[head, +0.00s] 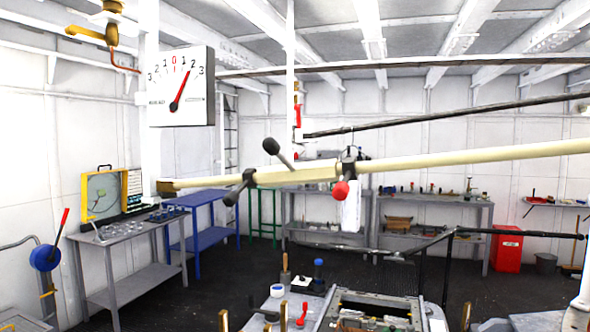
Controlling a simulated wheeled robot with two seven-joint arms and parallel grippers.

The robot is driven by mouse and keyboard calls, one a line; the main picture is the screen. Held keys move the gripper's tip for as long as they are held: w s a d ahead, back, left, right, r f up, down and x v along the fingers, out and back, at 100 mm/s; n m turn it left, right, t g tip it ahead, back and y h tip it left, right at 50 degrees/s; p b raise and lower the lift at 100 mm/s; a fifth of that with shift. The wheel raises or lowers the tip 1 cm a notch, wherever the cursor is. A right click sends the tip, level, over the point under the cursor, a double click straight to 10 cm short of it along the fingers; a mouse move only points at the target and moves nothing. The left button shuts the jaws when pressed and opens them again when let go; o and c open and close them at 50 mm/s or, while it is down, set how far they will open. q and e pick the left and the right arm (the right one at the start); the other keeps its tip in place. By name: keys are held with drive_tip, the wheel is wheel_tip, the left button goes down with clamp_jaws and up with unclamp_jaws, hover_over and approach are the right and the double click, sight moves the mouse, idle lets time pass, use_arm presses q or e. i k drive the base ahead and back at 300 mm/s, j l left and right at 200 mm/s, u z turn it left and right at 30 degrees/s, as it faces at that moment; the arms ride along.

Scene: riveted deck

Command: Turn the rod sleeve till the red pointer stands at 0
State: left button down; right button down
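The dial (181,88) is a white box with a scale running 3-2-1-0-1-2-3, the 0 in red. Its red pointer (183,86) leans right and stands at about the right-hand 2. A long cream rod (470,157) slants across the view, higher at the right. On it sits the cream sleeve (297,173), with black-knobbed handles (271,146) sticking out up-left and down-left. Near its right end hang a dark clamp and a red knob (340,191). Neither of my grippers shows in the head view, and nothing is seen holding the sleeve.
A brass valve (110,35) and pipe are at the upper left. A grey bench (128,237) with a yellow-framed gauge stands at left, a blue table (203,225) behind it. A tool-filled tray (380,296) is at bottom centre. A red bin (506,249) is at right.

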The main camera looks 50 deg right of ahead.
sight(289, 173)
drive_tip(key=z, duration=1.45)
